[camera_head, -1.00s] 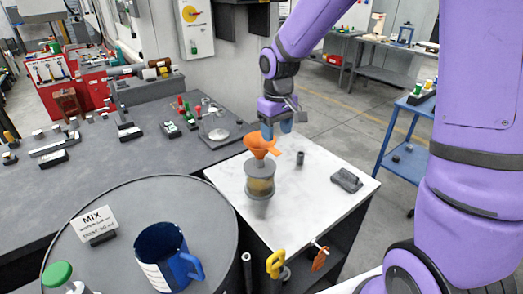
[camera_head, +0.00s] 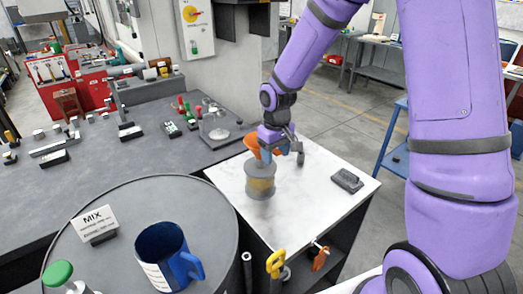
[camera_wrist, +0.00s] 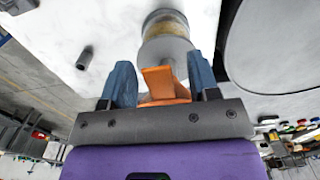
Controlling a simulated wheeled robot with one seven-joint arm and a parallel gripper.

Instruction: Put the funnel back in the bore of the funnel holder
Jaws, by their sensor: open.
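The orange funnel (camera_head: 253,144) sits on top of a grey-lidded jar (camera_head: 260,180) with yellowish contents. My gripper (camera_head: 283,153) is at the funnel's right side, fingers open. In the wrist view, the funnel's flat orange tab (camera_wrist: 159,82) lies between the two blue fingers, with gaps visible at both sides. The jar (camera_wrist: 165,22) shows beyond it. I cannot tell which of these, if either, is the funnel holder; no bore is clear.
The white tabletop (camera_head: 310,205) is mostly clear around the jar. A grey barrel top (camera_head: 120,230) at front left bears a blue mug (camera_head: 165,252) and a MIX sign (camera_head: 95,222). A glass vessel (camera_head: 218,122) stands on the dark bench behind.

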